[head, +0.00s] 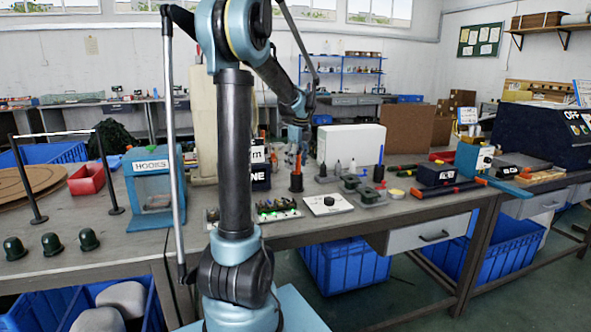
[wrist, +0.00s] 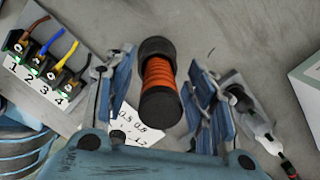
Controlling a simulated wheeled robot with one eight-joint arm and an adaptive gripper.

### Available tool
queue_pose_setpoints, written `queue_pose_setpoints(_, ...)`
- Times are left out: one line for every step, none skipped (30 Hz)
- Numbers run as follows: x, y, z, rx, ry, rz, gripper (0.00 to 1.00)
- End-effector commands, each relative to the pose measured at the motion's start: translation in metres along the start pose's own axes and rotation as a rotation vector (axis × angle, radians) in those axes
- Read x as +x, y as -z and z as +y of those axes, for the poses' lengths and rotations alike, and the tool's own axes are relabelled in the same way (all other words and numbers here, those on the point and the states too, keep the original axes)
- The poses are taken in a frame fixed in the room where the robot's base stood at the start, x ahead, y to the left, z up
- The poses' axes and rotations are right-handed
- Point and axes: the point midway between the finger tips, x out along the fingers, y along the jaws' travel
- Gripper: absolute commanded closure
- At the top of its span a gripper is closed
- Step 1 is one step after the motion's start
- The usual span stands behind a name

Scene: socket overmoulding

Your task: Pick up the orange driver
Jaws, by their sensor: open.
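The orange driver (wrist: 160,72) shows in the wrist view as a ribbed orange cylinder with black ends. It lies between the two blue fingers of my gripper (wrist: 155,78), with gaps on both sides. My gripper is open and holds nothing. In the head view my gripper (head: 297,140) hangs over the workbench, above a dark upright piece with orange at its top (head: 296,178), which appears to be the driver. The small size there hides whether the fingers reach around it.
A numbered strip with coloured plugs (wrist: 42,55) lies left in the wrist view. A white card with a black knob (head: 328,205), grey-green fixtures (head: 368,194) and a white box (head: 352,147) stand near. A blue HOOKS stand (head: 153,178) is at left.

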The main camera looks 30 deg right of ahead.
Motion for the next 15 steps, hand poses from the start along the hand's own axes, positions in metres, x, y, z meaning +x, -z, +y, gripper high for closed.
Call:
queue_pose_setpoints(0.006, -0.001, -0.001, 0.0, 0.0, 0.0, 0.5)
queue_pose_setpoints(0.01, -0.001, -0.001, 0.0, 0.0, 0.0, 0.5)
queue_pose_setpoints(0.013, -0.001, -0.001, 0.0, 0.0, 0.0, 0.5)
queue_pose_setpoints(0.014, -0.001, -0.001, 0.0, 0.0, 0.0, 0.5)
queue_pose_setpoints(0.016, 0.0, 0.0, 0.0, 0.0, 0.0, 0.5)
queue_pose_setpoints(0.017, 0.0, 0.0, 0.0, 0.0, 0.0, 0.5)
queue_pose_setpoints(0.018, 0.0, 0.0, 0.0, 0.0, 0.0, 0.5)
queue_pose_setpoints(0.018, 0.0, 0.0, 0.0, 0.0, 0.0, 0.5)
queue_pose_setpoints(0.018, 0.0, 0.0, 0.0, 0.0, 0.0, 0.5)
queue_pose_setpoints(0.018, 0.0, 0.0, 0.0, 0.0, 0.0, 0.5)
queue_pose_setpoints(0.018, 0.0, 0.0, 0.0, 0.0, 0.0, 0.5)
queue_pose_setpoints(0.018, 0.0, 0.0, 0.0, 0.0, 0.0, 0.5)
queue_pose_setpoints(0.018, 0.0, -0.001, 0.0, 0.0, 0.0, 0.5)
queue_pose_setpoints(0.018, 0.0, -0.001, 0.001, 0.0, 0.0, 0.56)
queue_pose_setpoints(0.018, 0.0, -0.001, 0.001, 0.0, 0.0, 0.66)
